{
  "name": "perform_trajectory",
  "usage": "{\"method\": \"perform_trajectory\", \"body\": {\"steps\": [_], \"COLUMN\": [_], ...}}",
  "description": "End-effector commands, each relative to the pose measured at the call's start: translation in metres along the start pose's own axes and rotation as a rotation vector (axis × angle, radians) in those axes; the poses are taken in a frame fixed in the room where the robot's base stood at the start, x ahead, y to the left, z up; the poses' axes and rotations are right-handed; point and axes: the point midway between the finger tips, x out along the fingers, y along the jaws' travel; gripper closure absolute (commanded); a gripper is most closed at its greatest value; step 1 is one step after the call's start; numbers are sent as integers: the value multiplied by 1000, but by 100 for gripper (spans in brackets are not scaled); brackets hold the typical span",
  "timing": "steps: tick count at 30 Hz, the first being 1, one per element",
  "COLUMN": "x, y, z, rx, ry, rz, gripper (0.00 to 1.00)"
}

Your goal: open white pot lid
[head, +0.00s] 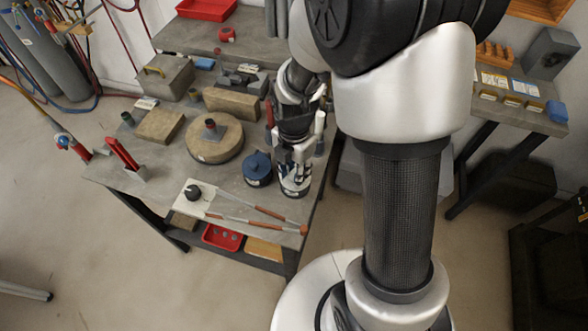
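A small white pot (296,191) stands on the grey workbench (235,190), near its right front edge. My gripper (296,174) points down right over the pot, with its fingers at the pot's top. The fingers and their shadows hide most of the top, so I cannot tell whether they touch the lid or are closed on it. A dark blue pot (257,169) with a knob on top stands just left of the white one.
A round wooden disc (214,140), wooden blocks (160,126) and a toolbox (164,75) stand further back. A white plate with a black knob (193,192) and red-tipped rods (262,212) lie at the front. A red upright clamp (123,153) stands at left.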

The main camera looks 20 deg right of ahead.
Motion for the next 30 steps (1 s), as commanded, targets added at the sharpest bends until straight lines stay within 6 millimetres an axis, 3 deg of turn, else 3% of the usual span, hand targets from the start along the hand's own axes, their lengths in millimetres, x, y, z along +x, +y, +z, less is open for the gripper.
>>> {"method": "perform_trajectory", "body": {"steps": [12, 30], "x": [0, -4], "y": [0, 0], "z": [0, 2], "rx": [0, 3], "ry": [0, 32], "rz": [0, -15], "gripper": [100, 100]}}
